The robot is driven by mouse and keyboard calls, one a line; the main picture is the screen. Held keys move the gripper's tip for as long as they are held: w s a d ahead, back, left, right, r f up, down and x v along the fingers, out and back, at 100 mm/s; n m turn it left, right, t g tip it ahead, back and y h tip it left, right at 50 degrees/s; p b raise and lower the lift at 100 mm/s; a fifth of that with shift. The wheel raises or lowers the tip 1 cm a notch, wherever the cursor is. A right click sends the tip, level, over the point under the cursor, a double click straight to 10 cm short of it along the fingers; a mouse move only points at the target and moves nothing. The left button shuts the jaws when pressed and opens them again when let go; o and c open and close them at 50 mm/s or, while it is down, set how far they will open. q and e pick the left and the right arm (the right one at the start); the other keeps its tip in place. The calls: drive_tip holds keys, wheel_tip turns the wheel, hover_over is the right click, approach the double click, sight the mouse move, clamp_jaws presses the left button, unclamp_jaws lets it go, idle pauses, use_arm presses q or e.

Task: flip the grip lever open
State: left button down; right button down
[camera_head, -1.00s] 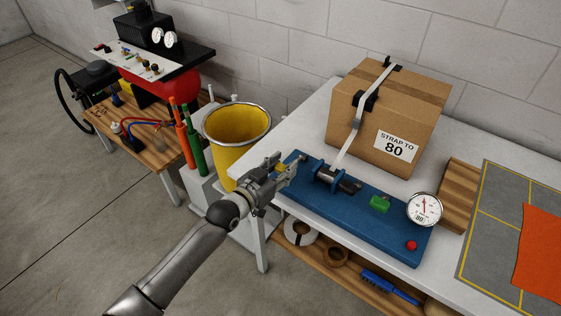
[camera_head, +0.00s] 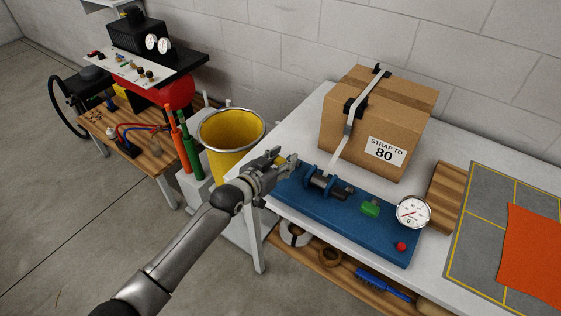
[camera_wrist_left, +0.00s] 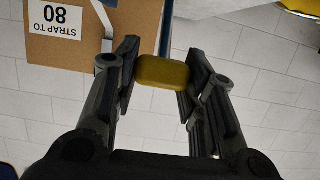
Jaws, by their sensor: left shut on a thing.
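A blue tensioner base (camera_head: 340,213) lies on the white table, with a dark roller between blue flanges (camera_head: 318,180) near its left end. A strap (camera_head: 345,145) runs from there up over the cardboard box (camera_head: 375,120). My left gripper (camera_head: 283,160) is at the left end of the base. In the left wrist view its fingers are shut on a yellow block (camera_wrist_left: 162,72), which looks like the grip lever's handle. The gripper hides most of the lever in the head view. My right gripper is not in view.
A yellow bin (camera_head: 231,150) stands just left of the table, close behind my left arm. A wooden block (camera_head: 452,195) lies at right.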

use_arm(q)
drive_tip(key=shift+w+d+r, duration=0.1)
drive_tip(key=shift+w+r, duration=0.1)
drive_tip(key=shift+r, duration=0.4)
drive_tip(key=c, duration=1.2)
unclamp_jaws()
drive_tip(key=o, duration=0.3)
drive_tip(key=shift+f, duration=0.3)
drive_tip(key=shift+s+f, duration=0.1)
drive_tip(key=v, duration=1.2)
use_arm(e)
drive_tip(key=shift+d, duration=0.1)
